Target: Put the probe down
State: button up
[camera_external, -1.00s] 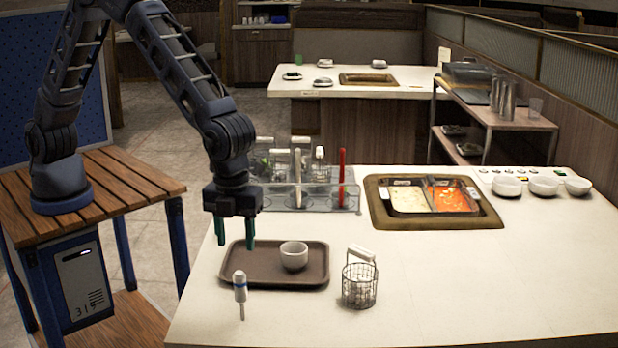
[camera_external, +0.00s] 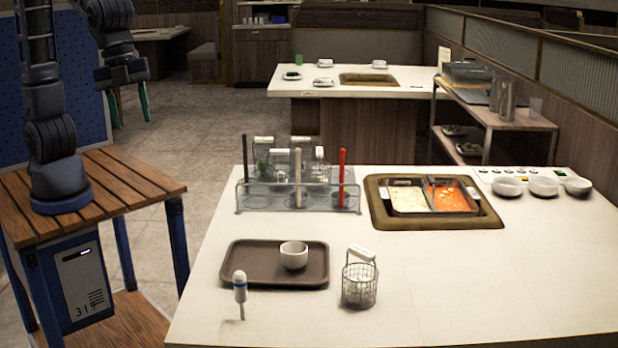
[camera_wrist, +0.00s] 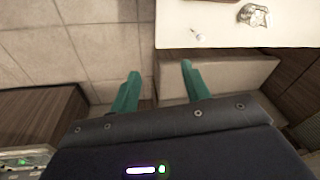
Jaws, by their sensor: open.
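The probe (camera_external: 240,289) has a white and blue handle and a thin metal tip pointing down. My gripper (camera_external: 130,109) is up at the left, beyond the table and over the floor, well apart from the probe. Its green fingers are spread with nothing between them, as the wrist view also shows (camera_wrist: 158,80).
A white cup (camera_external: 293,255) sits on the tray. A wire basket (camera_external: 359,285) with a white handle stands to its right. Behind are a clear rack (camera_external: 258,203) with several utensils, a sunken two-part sauce pot (camera_external: 430,197) and white bowls (camera_external: 543,186). The table's front right is clear.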

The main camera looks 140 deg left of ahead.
jog(key=s+d+r+n+t, duration=0.1)
jog(key=s+d+n, duration=0.1)
jog(key=s, duration=1.1)
jog(key=s+d+r+n+t, duration=0.1)
jog(key=s+d+n, duration=0.2)
jog(key=s, duration=1)
jog(key=shift+s+r+n, duration=0.15)
jog(key=shift+s+n, duration=0.15)
jog(key=shift+n, duration=0.2)
jog(key=shift+d, duration=0.1)
